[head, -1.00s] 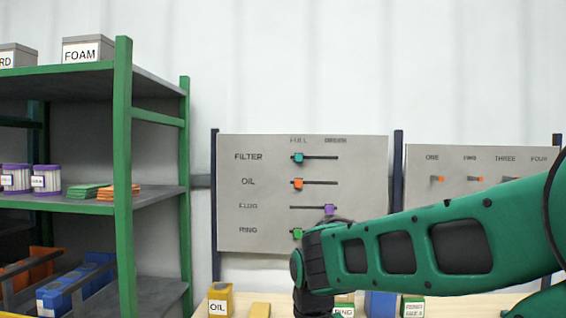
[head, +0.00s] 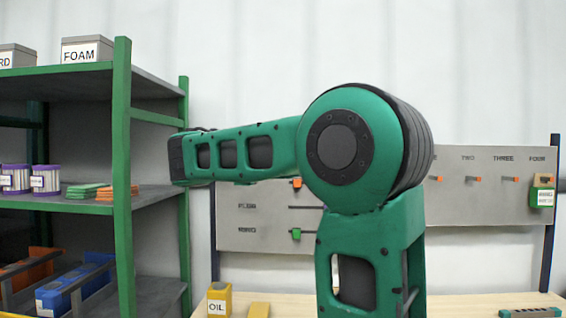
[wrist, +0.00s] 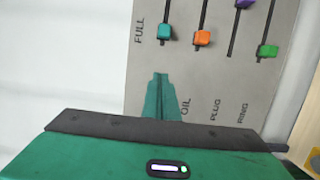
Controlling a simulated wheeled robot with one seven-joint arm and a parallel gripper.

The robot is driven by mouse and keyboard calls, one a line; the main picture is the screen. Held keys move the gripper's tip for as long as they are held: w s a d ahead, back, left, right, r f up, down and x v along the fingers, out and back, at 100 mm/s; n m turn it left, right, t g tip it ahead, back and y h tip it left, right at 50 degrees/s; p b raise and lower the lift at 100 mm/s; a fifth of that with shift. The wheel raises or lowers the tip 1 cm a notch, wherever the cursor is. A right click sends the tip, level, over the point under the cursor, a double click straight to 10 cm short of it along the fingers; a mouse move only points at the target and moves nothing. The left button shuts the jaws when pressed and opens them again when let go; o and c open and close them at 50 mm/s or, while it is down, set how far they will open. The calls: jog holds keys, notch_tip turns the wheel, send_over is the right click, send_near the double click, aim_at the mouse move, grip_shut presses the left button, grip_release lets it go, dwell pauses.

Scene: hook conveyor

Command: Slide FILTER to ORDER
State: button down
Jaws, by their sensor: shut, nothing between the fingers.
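In the head view I cannot make out my gripper.
The orange OIL knob (wrist: 202,38) and green RING knob (wrist: 267,51) are at the FULL side; the purple PLUG knob (wrist: 244,3) is toward ORDER. A green-framed shelf (head: 122,180) stands left. A hook board (head: 490,215) hangs right.

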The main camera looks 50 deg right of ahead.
jog(key=shift+d, duration=0.1)
jog(key=w+d, duration=0.1)
jog(key=d, duration=1)
jog(key=shift+w+d, duration=0.2)
jog(key=shift+d, duration=0.05)
jog(key=shift+s, duration=0.1)
